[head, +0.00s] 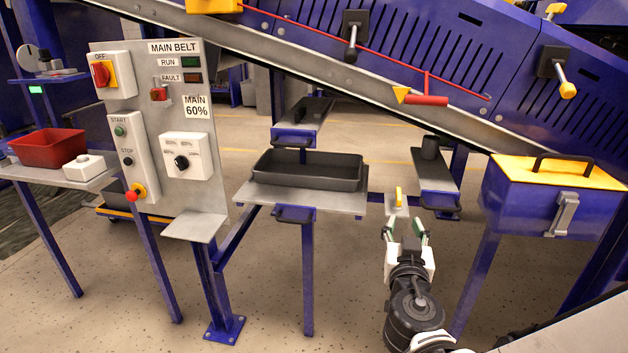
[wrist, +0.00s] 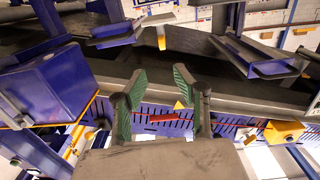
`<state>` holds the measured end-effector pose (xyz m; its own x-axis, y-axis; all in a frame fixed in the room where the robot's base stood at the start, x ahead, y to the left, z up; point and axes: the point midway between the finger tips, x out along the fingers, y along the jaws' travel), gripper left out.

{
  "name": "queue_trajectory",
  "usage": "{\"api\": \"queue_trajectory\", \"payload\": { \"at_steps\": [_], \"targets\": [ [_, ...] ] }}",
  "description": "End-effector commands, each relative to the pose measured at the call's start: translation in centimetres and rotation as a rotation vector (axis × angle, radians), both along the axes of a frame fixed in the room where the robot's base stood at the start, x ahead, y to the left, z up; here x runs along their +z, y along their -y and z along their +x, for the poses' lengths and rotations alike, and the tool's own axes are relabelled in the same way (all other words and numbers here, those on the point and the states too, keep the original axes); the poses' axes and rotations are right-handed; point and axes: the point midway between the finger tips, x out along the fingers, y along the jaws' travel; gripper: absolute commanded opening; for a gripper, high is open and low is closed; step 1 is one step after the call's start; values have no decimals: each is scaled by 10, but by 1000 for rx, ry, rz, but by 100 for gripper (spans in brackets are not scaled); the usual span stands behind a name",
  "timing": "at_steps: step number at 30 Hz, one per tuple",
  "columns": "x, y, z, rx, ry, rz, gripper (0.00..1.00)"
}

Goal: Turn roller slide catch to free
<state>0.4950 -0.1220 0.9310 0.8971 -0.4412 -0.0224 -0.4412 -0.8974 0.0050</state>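A small upright yellow lever (head: 398,194), which looks like the slide catch, stands on a small light grey plate (head: 397,209) right of the black tray. No label on it is readable. In the wrist view the yellow lever (wrist: 161,40) shows at the top middle, beyond the fingertips. My gripper (head: 404,229) is open and empty, with green-padded fingers apart. In the head view it is just below the plate and lever. In the wrist view my gripper (wrist: 161,80) shows nothing between its fingers, and no contact with the lever is visible.
A black tray (head: 262,178) sits on a grey shelf left of the gripper. A grey slide plate (head: 430,168) with a dark handle is behind right. A blue box with yellow lid (head: 550,172) stands right. The sloping blue conveyor (head: 455,50) runs above. A control panel (head: 195,110) is left.

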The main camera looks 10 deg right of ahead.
Motion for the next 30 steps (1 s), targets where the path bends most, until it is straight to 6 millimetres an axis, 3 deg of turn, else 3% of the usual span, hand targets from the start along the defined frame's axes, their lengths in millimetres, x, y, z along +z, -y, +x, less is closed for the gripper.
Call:
{"api": "queue_trajectory", "payload": {
  "at_steps": [8, 24, 30],
  "targets": [
    [-4, 0, 9, 18, 23, -5, 29],
    [-5, 41, 93, 17, 22, -5, 29],
    [-4, 51, 116, 18, 22, -5, 29]
  ]
}}
